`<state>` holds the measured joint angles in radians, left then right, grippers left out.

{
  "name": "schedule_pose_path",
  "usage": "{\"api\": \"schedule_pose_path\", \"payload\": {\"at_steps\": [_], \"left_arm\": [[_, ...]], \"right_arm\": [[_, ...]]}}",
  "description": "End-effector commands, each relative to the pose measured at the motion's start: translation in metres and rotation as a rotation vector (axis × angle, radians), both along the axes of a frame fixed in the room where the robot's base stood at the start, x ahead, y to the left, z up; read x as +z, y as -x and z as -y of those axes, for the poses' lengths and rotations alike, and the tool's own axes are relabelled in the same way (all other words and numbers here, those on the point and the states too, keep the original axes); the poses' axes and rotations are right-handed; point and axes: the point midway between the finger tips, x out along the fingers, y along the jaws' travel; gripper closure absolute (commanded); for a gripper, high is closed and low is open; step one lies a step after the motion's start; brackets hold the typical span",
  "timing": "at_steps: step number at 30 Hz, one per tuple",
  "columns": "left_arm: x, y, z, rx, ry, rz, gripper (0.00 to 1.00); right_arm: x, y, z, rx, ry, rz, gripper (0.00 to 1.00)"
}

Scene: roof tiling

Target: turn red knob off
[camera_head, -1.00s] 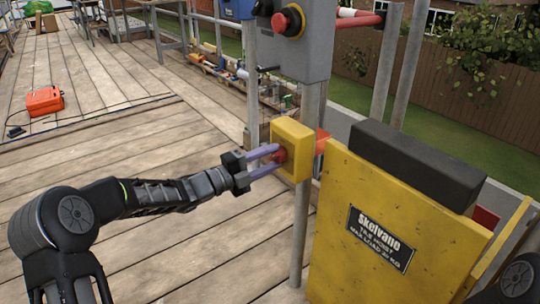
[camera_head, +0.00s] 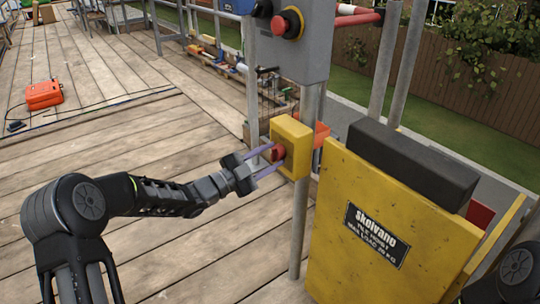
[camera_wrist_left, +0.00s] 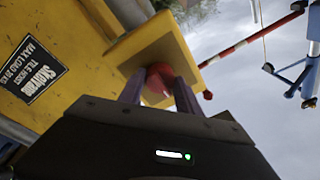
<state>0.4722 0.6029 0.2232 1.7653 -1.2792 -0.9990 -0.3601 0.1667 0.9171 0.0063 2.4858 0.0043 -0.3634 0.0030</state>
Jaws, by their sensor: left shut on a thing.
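The red knob (camera_head: 278,153) sits on the front face of a yellow box (camera_head: 293,146) fixed to a grey upright pole. My left gripper (camera_head: 270,159) reaches it from the left, its two purple fingers shut on the knob, one on each side. In the left wrist view the red knob (camera_wrist_left: 159,80) shows between the two fingers (camera_wrist_left: 159,95), in front of the yellow box (camera_wrist_left: 160,45). The fingers hide part of the knob. My right gripper is not in view.
A grey control box (camera_head: 292,48) with a red button (camera_head: 287,23) is above on the pole. A yellow tile hoist panel (camera_head: 365,225) with a black pad (camera_head: 412,163) stands at right. An orange case (camera_head: 44,95) lies on the planks at far left. The deck (camera_head: 130,150) is largely clear.

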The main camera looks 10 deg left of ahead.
Motion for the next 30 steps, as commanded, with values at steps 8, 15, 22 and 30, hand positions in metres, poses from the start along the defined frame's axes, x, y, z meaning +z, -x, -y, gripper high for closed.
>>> {"api": "schedule_pose_path", "payload": {"at_steps": [8,15,22,30], "left_arm": [[0.0002,0.0001,0.0005,0.000,0.012,-0.008,1.00],[0.0002,0.0000,0.0004,-0.001,0.011,-0.008,0.54],[0.0001,0.0000,0.0003,0.000,0.009,-0.008,0.38],[0.0000,0.0014,-0.0013,0.000,0.009,-0.007,0.38]], "right_arm": [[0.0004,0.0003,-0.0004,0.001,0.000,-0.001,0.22],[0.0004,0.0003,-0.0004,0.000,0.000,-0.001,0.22],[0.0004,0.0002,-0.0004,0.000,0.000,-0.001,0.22],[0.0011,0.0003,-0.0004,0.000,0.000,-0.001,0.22]]}}
